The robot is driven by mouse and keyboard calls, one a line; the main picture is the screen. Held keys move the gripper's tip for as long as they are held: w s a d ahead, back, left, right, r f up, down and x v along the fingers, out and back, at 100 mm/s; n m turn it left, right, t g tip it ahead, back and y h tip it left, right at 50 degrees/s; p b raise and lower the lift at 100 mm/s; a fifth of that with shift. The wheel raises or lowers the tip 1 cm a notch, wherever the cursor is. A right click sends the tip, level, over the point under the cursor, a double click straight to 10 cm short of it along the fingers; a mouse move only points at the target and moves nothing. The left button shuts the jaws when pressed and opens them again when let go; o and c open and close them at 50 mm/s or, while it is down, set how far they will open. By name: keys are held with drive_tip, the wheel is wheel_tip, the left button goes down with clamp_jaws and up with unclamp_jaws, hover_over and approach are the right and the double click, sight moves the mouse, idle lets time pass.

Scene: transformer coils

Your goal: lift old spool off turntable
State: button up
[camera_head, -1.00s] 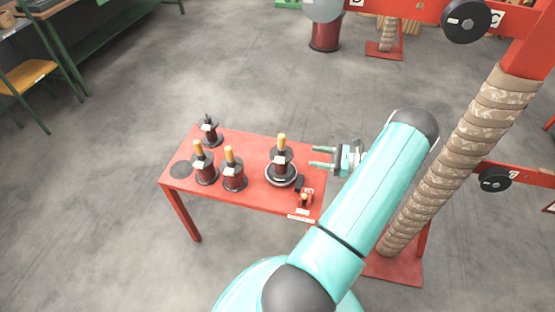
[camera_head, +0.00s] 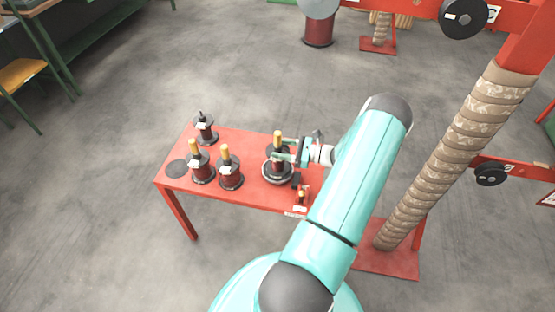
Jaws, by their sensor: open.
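The old spool (camera_head: 278,164) stands upright on the round grey turntable (camera_head: 277,178) at the right part of the red table. It has a dark red winding and a yellow-tan top. My gripper (camera_head: 283,148) is open and comes in from the right, with its fingers level with the upper part of the spool. The fingers reach to either side of the spool and partly hide it. I cannot tell whether they touch it.
Two similar spools with tan tops (camera_head: 197,162) (camera_head: 229,168) stand at the left of the red table (camera_head: 245,190). A spool with a dark top (camera_head: 205,130) is at the back left. A small red device (camera_head: 301,196) sits at the front right. A wrapped column (camera_head: 455,150) rises at right.

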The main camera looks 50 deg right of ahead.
drive_tip(key=shift+x, duration=0.75)
clamp_jaws()
